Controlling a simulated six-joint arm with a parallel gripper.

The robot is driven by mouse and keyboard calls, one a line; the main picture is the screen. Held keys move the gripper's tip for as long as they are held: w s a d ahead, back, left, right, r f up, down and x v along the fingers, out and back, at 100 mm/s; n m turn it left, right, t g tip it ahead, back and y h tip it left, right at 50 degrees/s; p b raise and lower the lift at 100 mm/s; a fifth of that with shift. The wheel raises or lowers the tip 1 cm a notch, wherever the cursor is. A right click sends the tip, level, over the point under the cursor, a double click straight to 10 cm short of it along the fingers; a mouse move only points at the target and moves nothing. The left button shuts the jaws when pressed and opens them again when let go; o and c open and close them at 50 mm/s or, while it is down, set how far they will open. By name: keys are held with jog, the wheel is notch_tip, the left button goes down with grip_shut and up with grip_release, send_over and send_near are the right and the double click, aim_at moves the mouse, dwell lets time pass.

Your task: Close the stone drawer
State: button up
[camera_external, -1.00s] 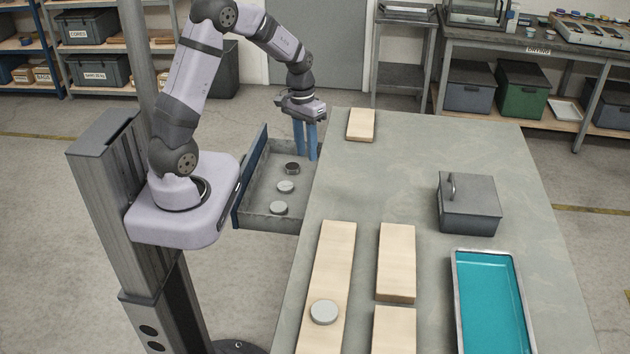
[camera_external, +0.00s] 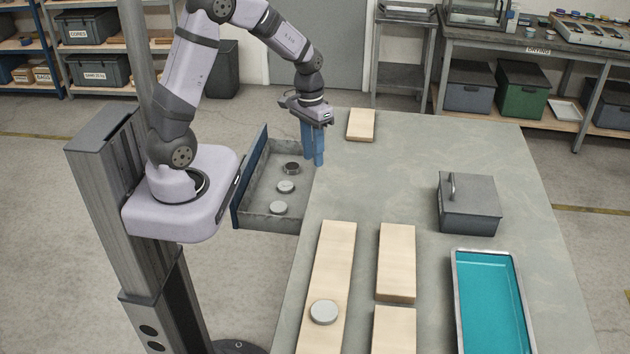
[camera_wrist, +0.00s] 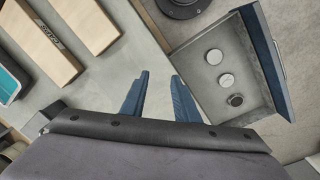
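The drawer (camera_external: 262,222) is pulled out from the left side of the table, with a blue front panel (camera_external: 250,175). It holds three small round stones, two pale and one darker (camera_external: 291,168). The drawer also shows at the right of the wrist view (camera_wrist: 198,95), with a handle (camera_wrist: 279,58) on the outside of its front. My gripper (camera_external: 314,161) has blue fingers pointing down over the table's left edge, at the drawer's far inner corner. In the wrist view the fingers (camera_wrist: 160,76) are apart with nothing between them, beside the drawer.
The table (camera_external: 400,170) carries wooden blocks (camera_external: 361,125), a long board with a round stone (camera_external: 324,312), a grey lidded box (camera_external: 470,205) and a tray of teal liquid (camera_external: 453,300). The floor left of the drawer front is open up to my base.

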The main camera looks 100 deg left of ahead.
jog(key=s+a+f+n+t+b, duration=0.1)
jog(key=s+a+f+n+b, duration=0.2)
jog(key=s+a+f+b, duration=0.5)
jog(key=s+a+f+n+b, duration=0.2)
jog(key=s+a+f+n, duration=0.1)
jog(key=s+a, duration=0.85)
jog(key=s+a+f+n+b, duration=0.1)
jog(key=s+f+n, duration=0.1)
jog(key=s, duration=0.4)
jog(key=s+a+f+n+b, duration=0.1)
jog(key=s+a+f+b, duration=0.1)
jog(key=s, duration=0.5)
jog(key=shift+t+y, duration=0.3)
jog(key=shift+y, duration=0.1)
jog(key=shift+w+d+f+p, duration=0.1)
jog(key=shift+w+f+p, duration=0.25)
jog(key=shift+f, duration=0.8)
jog(key=shift+w+a+f+p, duration=0.1)
jog(key=shift+w+f+p, duration=0.25)
jog(key=shift+f, duration=0.85)
jog(key=shift+w+d+f+p, duration=0.1)
jog(key=shift+w+f+p, duration=0.25)
jog(key=shift+f, duration=0.8)
grip_shut()
